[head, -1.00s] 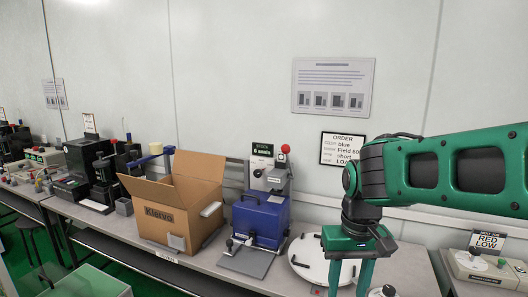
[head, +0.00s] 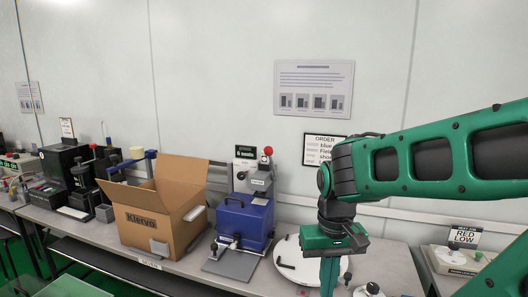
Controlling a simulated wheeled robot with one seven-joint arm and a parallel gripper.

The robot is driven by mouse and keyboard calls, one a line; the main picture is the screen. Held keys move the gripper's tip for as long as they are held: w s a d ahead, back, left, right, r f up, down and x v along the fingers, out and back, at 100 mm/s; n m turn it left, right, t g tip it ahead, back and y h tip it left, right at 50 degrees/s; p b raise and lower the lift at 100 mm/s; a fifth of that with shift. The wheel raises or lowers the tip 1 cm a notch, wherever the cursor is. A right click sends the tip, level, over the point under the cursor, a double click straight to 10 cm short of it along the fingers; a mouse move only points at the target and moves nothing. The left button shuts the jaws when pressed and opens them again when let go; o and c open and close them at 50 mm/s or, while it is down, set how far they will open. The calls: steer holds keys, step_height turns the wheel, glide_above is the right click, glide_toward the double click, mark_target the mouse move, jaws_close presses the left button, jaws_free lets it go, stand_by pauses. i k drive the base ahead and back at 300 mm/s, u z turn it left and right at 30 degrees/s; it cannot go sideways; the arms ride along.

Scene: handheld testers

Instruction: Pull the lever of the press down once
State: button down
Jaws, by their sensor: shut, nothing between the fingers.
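A grey press (head: 262,181) stands against the wall, behind a blue box-shaped unit (head: 243,220) with a dark handle. Its lever ends in a red ball knob (head: 267,150), which is up at the top right of the press. The lower part of the press is hidden by the blue unit. My gripper (head: 328,284) points down over the bench, to the right of the press and nearer to me. Its fingers look closed together, with nothing seen between them. It is apart from the lever, and the knob stands higher than the fingers.
An open cardboard box (head: 165,207) stands left of the blue unit. A round white plate (head: 288,262) lies on the bench behind my gripper. A black-framed order sign (head: 316,149) hangs right of the knob.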

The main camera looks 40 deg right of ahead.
mark_target(268, 151)
steer(key=k, duration=0.5)
steer(key=u, duration=0.95)
steer(key=i, duration=2.05)
steer(key=z, duration=0.25)
